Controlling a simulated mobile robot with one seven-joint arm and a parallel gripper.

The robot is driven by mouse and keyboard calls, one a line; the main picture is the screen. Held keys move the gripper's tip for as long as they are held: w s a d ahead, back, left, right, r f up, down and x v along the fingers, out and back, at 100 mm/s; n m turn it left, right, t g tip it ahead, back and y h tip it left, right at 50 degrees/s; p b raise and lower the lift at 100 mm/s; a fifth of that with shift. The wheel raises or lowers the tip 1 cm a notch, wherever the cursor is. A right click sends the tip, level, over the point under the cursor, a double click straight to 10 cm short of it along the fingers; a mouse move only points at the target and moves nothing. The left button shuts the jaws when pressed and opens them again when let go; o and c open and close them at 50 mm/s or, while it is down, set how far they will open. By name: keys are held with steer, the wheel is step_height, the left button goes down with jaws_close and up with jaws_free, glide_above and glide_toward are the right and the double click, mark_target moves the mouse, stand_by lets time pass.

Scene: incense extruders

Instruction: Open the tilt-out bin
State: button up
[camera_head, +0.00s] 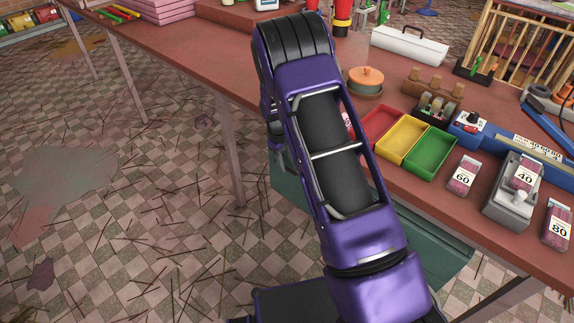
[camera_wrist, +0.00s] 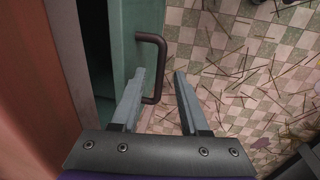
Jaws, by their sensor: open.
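The teal bin shows in the wrist view as an upright teal panel (camera_wrist: 122,45) with a dark brown bar handle (camera_wrist: 150,38) on its outer face. A dark gap (camera_wrist: 92,45) lies left of the panel, between it and the reddish-brown table side. My gripper (camera_wrist: 159,73) is open, with one finger on each side of the handle's long bar in the picture. I cannot tell whether either finger touches it. In the head view the teal body (camera_head: 433,247) shows under the table, partly covered by my arm. The handle and fingertips are hidden there.
The reddish-brown table (camera_head: 200,62) runs above the bin. On it stand red, yellow and green trays (camera_head: 431,152), a scale (camera_head: 508,209), and numbered packs (camera_head: 463,176).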

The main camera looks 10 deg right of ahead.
steer(key=shift+w+d+f, duration=0.1)
steer(key=shift+d+f, duration=0.05)
steer(key=shift+f, duration=0.6)
jaws_close()
stand_by(0.9)
